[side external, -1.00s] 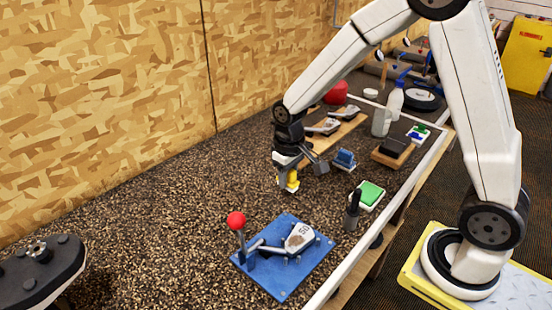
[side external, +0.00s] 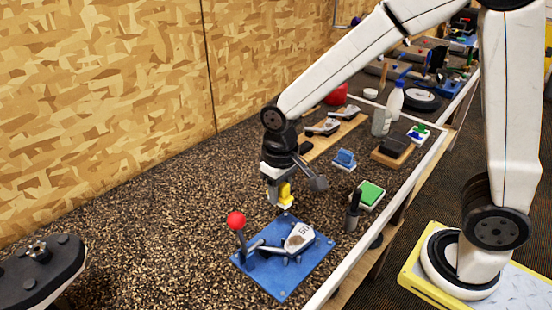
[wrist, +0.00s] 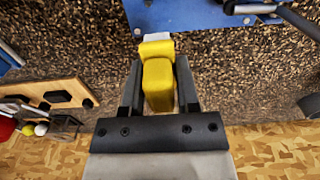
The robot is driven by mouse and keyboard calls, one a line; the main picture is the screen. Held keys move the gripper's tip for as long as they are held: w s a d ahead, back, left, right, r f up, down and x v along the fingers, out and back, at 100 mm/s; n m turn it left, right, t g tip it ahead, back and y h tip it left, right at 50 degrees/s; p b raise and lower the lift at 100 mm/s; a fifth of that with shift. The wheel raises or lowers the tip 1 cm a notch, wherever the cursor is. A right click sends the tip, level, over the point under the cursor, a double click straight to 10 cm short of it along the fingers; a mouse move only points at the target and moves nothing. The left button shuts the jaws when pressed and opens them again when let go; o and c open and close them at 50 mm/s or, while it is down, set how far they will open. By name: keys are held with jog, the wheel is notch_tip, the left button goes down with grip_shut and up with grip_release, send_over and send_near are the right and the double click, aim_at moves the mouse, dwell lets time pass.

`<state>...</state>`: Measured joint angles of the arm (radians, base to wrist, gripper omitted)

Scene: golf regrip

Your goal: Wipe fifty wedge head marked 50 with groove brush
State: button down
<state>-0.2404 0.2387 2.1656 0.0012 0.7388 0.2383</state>
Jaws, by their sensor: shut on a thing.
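My gripper (side external: 279,195) is shut on a yellow-handled brush, the groove brush (side external: 287,193), with a pale end pointing down. In the wrist view the brush (wrist: 157,82) sits between the two dark fingers of my gripper (wrist: 158,88). The wedge head marked 50 (side external: 299,237) is clamped on a blue fixture plate (side external: 285,282) with a red-knobbed lever (side external: 237,221). Its face has a brown dirty patch. My gripper is above and behind the fixture, apart from the head. In the wrist view only part of the blue plate (wrist: 165,14) shows.
A green pad (side external: 371,194), a dark upright holder (side external: 352,212) and a blue brush (side external: 344,158) stand right of my gripper. Other club heads lie on a wooden rack (side external: 335,138) behind. Bottles (side external: 395,100) stand at the back.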

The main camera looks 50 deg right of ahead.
send_near(285, 252)
jog(key=shift+f, duration=2.6)
jog(key=shift+d+f, duration=0.5)
jog(key=shift+f, duration=0.15)
jog(key=shift+s+d+f, duration=0.1)
jog(key=shift+d, duration=2.5)
jog(key=shift+a, duration=3.15)
notch_tip(285, 252, up, 8)
jog(key=shift+r, duration=0.2)
jog(key=shift+d, duration=0.1)
